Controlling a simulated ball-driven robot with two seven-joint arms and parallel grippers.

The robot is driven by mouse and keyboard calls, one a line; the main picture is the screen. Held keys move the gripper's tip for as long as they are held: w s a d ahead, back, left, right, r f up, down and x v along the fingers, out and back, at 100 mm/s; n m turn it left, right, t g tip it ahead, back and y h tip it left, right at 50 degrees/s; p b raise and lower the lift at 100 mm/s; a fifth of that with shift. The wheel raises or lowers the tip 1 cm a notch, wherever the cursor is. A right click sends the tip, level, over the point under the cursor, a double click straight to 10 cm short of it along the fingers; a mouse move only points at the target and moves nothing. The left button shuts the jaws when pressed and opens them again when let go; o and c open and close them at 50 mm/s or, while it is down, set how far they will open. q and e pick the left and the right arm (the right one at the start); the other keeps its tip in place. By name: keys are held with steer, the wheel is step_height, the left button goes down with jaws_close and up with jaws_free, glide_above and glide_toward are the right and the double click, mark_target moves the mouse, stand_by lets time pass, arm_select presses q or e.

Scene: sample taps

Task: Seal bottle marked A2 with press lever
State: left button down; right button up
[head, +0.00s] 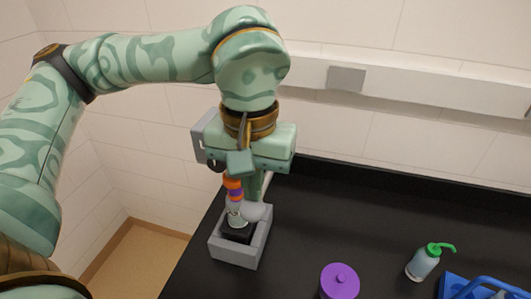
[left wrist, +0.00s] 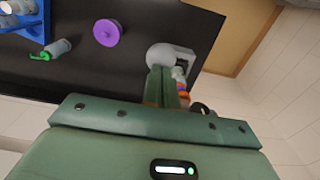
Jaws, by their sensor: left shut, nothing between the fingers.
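A rounded grey part (head: 256,211) sits beside the bottle, and a grey block (head: 205,136) shows behind my gripper; I cannot tell which is the press lever. My left gripper (head: 256,186) is shut, pointing down beside the banded piece. In the left wrist view, its fingers (left wrist: 162,88) are together, next to the bands (left wrist: 183,94), partly hiding the holder.
A purple round lid with a knob (head: 340,281) lies on the bench to the right. A wash bottle with a green spout (head: 424,262) and a blue rack (head: 455,286) are farther right. The middle of the bench (head: 350,215) is clear. A white wall rises behind.

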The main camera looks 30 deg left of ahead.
step_height(320, 180, up, 8)
steer(key=p, duration=0.7)
steer(key=shift+w, duration=0.1)
stand_by(0.4)
